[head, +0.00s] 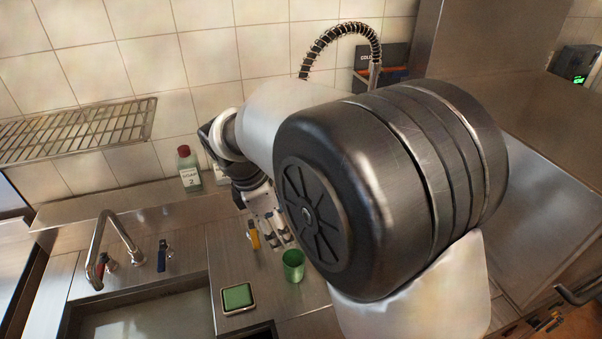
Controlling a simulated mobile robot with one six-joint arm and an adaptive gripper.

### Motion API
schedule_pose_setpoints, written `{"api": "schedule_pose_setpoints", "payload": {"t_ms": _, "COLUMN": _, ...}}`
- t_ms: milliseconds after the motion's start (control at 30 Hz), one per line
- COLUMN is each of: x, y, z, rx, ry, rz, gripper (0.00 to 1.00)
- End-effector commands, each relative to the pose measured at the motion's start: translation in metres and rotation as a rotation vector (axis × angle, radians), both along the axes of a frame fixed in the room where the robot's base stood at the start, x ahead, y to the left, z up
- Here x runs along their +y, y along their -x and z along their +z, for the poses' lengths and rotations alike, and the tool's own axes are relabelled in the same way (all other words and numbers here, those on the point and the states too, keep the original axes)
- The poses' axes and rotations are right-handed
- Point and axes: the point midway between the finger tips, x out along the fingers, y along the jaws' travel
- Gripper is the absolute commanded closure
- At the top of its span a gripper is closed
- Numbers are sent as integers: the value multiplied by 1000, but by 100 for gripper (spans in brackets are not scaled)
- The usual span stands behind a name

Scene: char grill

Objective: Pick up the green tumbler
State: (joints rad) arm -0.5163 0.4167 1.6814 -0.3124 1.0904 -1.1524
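The green tumbler (293,266) stands upright on the steel counter in the lower middle of the head view. Its open rim faces up, and the large dark joint of my arm is close to its right edge in the picture. My gripper (276,238) points down just above and to the left of the tumbler in the picture. It looks apart from the tumbler, with nothing visibly held. The fingers are small in this view, and I cannot tell how wide they are.
A green-topped square item (237,297) lies left of the tumbler. A yellow-handled item (254,236) is beside my gripper. A soap bottle (188,168) stands by the wall. A sink (145,312) with a faucet (108,235) is at left. My arm hides much of the right counter.

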Motion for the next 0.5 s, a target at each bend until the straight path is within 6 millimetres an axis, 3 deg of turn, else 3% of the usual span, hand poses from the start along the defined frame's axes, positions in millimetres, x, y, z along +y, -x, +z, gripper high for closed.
{"api": "schedule_pose_setpoints", "payload": {"t_ms": 167, "x": 18, "y": -8, "z": -18, "rx": 36, "ry": 38, "rz": 113, "gripper": 32}}
{"api": "schedule_pose_setpoints", "payload": {"t_ms": 267, "x": 15, "y": -9, "z": -31, "rx": 41, "ry": 43, "rz": 122, "gripper": 32}}
{"api": "schedule_pose_setpoints", "payload": {"t_ms": 500, "x": 0, "y": -14, "z": -81, "rx": 41, "ry": 42, "rz": 117, "gripper": 32}}
